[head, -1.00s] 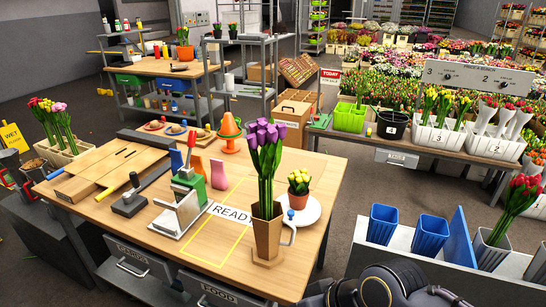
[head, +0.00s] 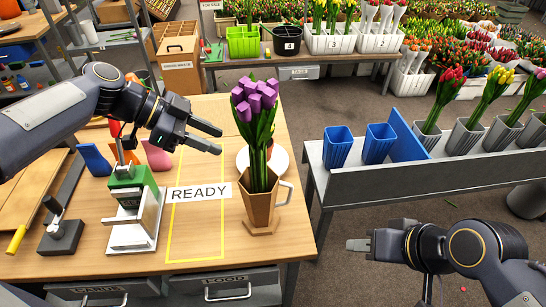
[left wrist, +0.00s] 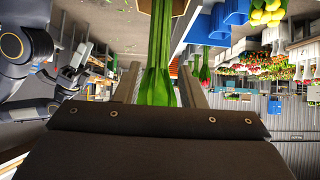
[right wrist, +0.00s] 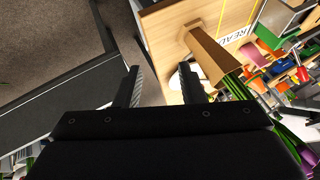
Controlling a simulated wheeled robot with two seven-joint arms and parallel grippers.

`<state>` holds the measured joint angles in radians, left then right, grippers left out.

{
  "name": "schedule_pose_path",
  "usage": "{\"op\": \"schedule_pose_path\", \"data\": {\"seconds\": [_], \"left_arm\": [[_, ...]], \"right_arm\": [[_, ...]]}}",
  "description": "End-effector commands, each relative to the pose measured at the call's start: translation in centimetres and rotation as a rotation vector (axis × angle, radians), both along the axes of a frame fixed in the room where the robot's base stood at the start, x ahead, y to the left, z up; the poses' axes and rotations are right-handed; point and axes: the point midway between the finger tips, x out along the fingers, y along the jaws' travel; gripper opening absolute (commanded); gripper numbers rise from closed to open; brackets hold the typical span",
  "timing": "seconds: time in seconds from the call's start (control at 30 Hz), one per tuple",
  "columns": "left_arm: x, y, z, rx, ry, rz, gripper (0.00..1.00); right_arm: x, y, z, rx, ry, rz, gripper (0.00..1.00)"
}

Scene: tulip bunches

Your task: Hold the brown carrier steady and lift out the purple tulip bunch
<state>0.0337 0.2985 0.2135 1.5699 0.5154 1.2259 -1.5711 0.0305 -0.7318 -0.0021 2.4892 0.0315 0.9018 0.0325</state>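The brown carrier (head: 262,208) stands upright on the table beside the READY label, its handle on the right. The purple tulip bunch (head: 257,98) stands in it, green stems rising from the rim. My left gripper (head: 221,142) is open and empty, left of the stems and pointing at them. In the left wrist view the stems (left wrist: 158,70) line up between its spread fingers (left wrist: 160,88). My right gripper (head: 352,245) is apart from the carrier, to its lower right. In the right wrist view its fingers (right wrist: 158,85) are spread and empty, with the carrier (right wrist: 212,55) beyond them.
A white plate (head: 279,160) lies close behind the carrier. A green-and-white device (head: 130,210) with a lever stands to its left. Blue pots (head: 378,143) and grey pots of tulips stand on a bench at right. The yellow-outlined area (head: 198,240) is clear.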

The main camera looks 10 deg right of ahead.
Motion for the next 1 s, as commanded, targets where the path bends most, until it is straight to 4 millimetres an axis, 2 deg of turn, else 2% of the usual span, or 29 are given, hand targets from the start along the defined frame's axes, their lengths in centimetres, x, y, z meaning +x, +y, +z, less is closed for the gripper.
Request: {"op": "schedule_pose_path", "data": {"seconds": [0.17, 0.43, 0.7, 0.83, 1.0], "left_arm": [[0.0, 0.1, 0.0, 0.002, 0.001, 0.002, 0.36], [0.0, 0.1, -0.1, 0.003, 0.002, 0.004, 0.36], [0.0, 0.1, -0.1, 0.003, 0.002, 0.004, 0.36], [0.0, 0.1, -0.1, 0.003, 0.002, 0.004, 0.36], [0.0, 0.1, -0.1, 0.003, 0.002, 0.004, 0.36]], "right_arm": [[2.2, 0.0, 0.9, 0.089, 0.106, -0.13, 0.36], [9.7, 1.4, 1.4, 0.309, 0.437, -0.578, 0.36], [17.3, 4.7, -1.2, 0.434, 0.738, -1.071, 0.36], [19.6, 6.2, -2.8, 0.458, 0.827, -1.25, 0.36], [21.0, 7.4, -4.0, 0.469, 0.884, -1.377, 0.36]]}}
